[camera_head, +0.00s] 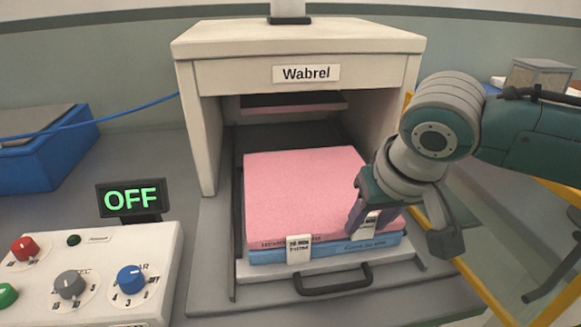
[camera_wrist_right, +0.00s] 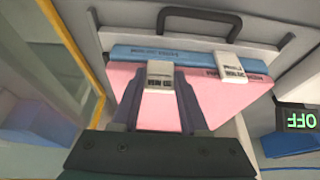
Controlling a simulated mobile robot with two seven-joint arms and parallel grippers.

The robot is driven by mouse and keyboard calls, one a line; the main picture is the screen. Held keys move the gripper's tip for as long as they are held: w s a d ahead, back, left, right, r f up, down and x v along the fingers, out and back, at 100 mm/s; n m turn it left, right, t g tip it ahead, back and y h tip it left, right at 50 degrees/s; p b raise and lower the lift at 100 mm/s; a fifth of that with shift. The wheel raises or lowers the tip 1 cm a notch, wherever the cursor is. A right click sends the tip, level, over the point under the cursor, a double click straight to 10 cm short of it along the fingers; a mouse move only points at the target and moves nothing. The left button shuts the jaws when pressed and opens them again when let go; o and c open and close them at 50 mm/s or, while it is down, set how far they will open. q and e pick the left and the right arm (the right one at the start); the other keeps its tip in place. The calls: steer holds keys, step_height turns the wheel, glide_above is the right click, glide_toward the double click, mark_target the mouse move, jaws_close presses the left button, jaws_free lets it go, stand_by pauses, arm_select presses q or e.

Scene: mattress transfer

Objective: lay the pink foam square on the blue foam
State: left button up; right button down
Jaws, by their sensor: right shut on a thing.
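The pink foam square (camera_head: 305,190) lies flat over the blue foam (camera_head: 270,257), and their front edges are nearly lined up. Only a strip of the blue foam shows along the front. My right gripper (camera_head: 369,220) is at the front right edge of the pink foam. In the right wrist view my right gripper (camera_wrist_right: 158,97) is shut on a white tab (camera_wrist_right: 160,74) at the edge of the pink foam (camera_wrist_right: 220,94). A second white tab (camera_head: 298,248) hangs at the front left. My left gripper is not in view.
The foams lie on a sliding tray with a dark handle (camera_head: 333,280), in front of the white Wabrel press (camera_head: 300,45). A pink pad (camera_head: 293,107) hangs inside it. A control box (camera_head: 90,270) and an OFF display (camera_head: 131,199) stand left. A yellow rail (camera_head: 487,293) runs at right.

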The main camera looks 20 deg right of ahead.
steer(key=shift+f, duration=0.1)
steer(key=shift+c, duration=2.1)
jaws_free()
steer(key=shift+r, duration=0.3)
steer(key=p+v, duration=0.3)
steer(key=v, duration=0.8)
steer(key=s+a+f+n+y, duration=0.2)
steer(key=s+a+f+n, duration=0.2)
steer(key=s+a, duration=0.35)
steer(key=s+d+f, duration=0.1)
steer(key=s+d, duration=0.1)
steer(key=s, duration=0.7)
steer(key=shift+d+n+g+h, duration=0.25)
steer(key=shift+n+g+h, duration=0.05)
steer(key=shift+n+g, duration=0.1)
steer(key=shift+s, duration=0.15)
